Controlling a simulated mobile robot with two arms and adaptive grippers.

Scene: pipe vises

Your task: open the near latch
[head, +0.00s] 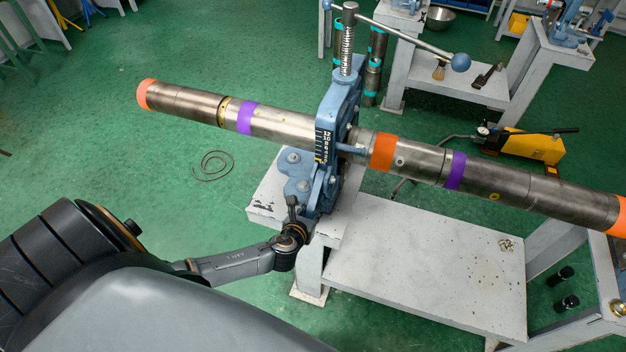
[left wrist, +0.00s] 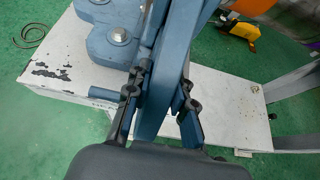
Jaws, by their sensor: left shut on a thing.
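The blue pipe vise (head: 338,110) stands on a white stand and holds a long steel pipe (head: 285,123) with orange and purple bands. The near latch (left wrist: 167,75) is a blue bar low on the vise's near side. My left gripper (head: 293,215) is at the foot of the vise. In the left wrist view its dark fingers (left wrist: 160,95) lie on either side of the blue bar and are shut on it. In the head view the fingers partly hide the latch, so I cannot tell whether it is hooked. My right gripper is not in view.
The pipe sticks out far on both sides of the vise, above my left arm. A white bench top (head: 440,265) lies to the right. A yellow pump (head: 530,146) stands on the green floor behind. The floor at left is mostly clear.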

